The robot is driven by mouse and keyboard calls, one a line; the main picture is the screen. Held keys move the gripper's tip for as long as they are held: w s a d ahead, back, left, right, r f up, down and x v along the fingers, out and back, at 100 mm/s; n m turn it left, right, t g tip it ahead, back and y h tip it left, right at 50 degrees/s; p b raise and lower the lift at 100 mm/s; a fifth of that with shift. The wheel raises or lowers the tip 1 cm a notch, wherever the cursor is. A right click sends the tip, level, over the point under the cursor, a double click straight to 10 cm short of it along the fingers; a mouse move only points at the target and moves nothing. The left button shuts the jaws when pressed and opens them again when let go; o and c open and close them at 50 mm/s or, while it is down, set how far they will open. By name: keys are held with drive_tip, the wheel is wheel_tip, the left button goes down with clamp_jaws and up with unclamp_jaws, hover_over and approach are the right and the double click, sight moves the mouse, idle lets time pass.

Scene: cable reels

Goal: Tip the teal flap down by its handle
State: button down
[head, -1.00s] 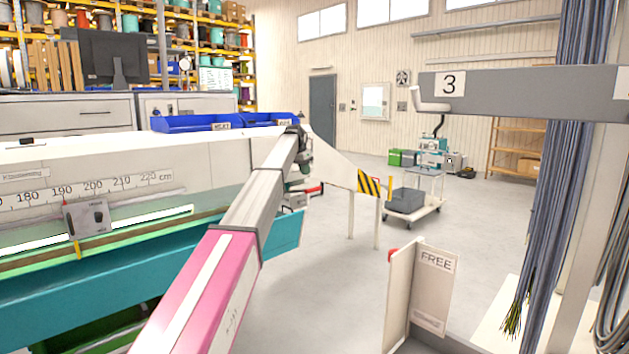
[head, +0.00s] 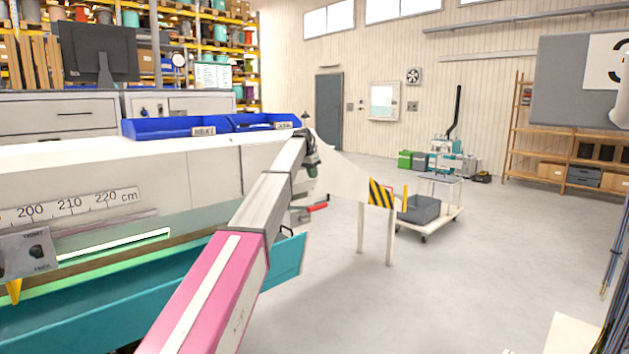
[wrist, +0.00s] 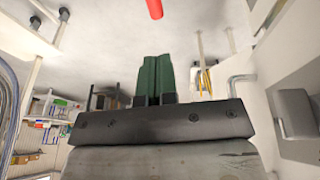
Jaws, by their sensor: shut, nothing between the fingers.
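A long teal panel (head: 110,318), which looks like the flap, runs along the front of the white machine (head: 180,165) below a lit green-edged slot. Its right end (head: 288,262) shows beyond my arm, and my arm covers part of it. I cannot make out a handle on it. My gripper's two dark green fingers (wrist: 152,80) are together and empty in the wrist view. In the head view, the wrist end of my arm is at the machine's right end, above the teal end, with the fingers not clearly seen. The teal panel is not recognisable in the wrist view.
A red-ended lever (head: 318,207) sticks out at the machine's right end; a red tip (wrist: 154,8) shows in the wrist view. A striped plate (head: 381,193) on legs and a trolley (head: 430,215) stand beyond. Blue bins (head: 175,128) sit on top. Floor at right is open.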

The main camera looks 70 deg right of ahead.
drive_tip(key=x, duration=1)
drive_tip(key=shift+a+f, duration=0.25)
drive_tip(key=shift+a, duration=0.1)
drive_tip(key=shift+x, duration=0.85)
drive_tip(key=shift+a, duration=0.2)
